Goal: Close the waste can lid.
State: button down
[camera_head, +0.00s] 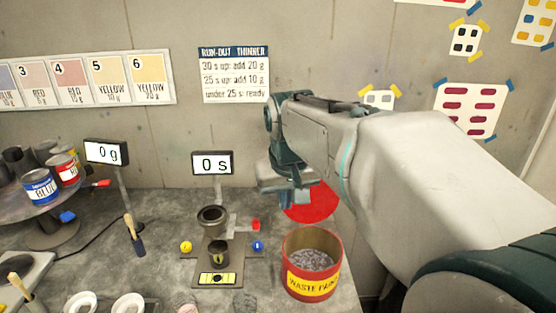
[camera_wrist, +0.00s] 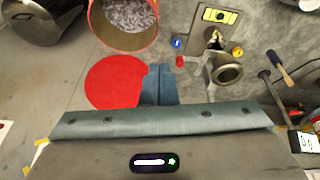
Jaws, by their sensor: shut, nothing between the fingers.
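The red waste can (camera_head: 312,286) stands at the front right of the bench, with a yellow "WASTE PAINT" label and an open top showing grey, crumpled contents. Its round red lid (camera_head: 318,203) is open behind the can's far rim. In the wrist view the can (camera_wrist: 150,38) is at the top and the lid (camera_wrist: 112,80) is just below it. My gripper (camera_head: 289,200) is shut and empty, at the lid's left side in the head view. In the wrist view its fingers (camera_wrist: 158,84) overlap the lid's right edge; I cannot tell whether they touch it.
Left of the can stand a viscosity cup stand (camera_head: 212,216) and a timer display (camera_head: 212,163). Further left are a scale display (camera_head: 106,152), a brush (camera_head: 134,236) and paint cans (camera_head: 40,187). The wall (camera_head: 230,130) rises close behind the lid.

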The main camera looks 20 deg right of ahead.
jog(key=w+d+r+m+g, duration=0.1)
jog(key=w+d, duration=0.6)
jog(key=w, duration=0.4)
jog(key=w+d+r+m, duration=0.1)
jog(key=w+d, duration=0.7)
jog(key=w, duration=0.4)
notch_tip(320, 180, down, 10)
jog(key=s, duration=0.2)
jog(key=shift+a+r+p, duration=0.25)
jog(key=shift+a+p, duration=0.05)
jog(key=shift+a, duration=0.1)
jog(key=shift+s, duration=0.15)
jog(key=shift+b, duration=0.35)
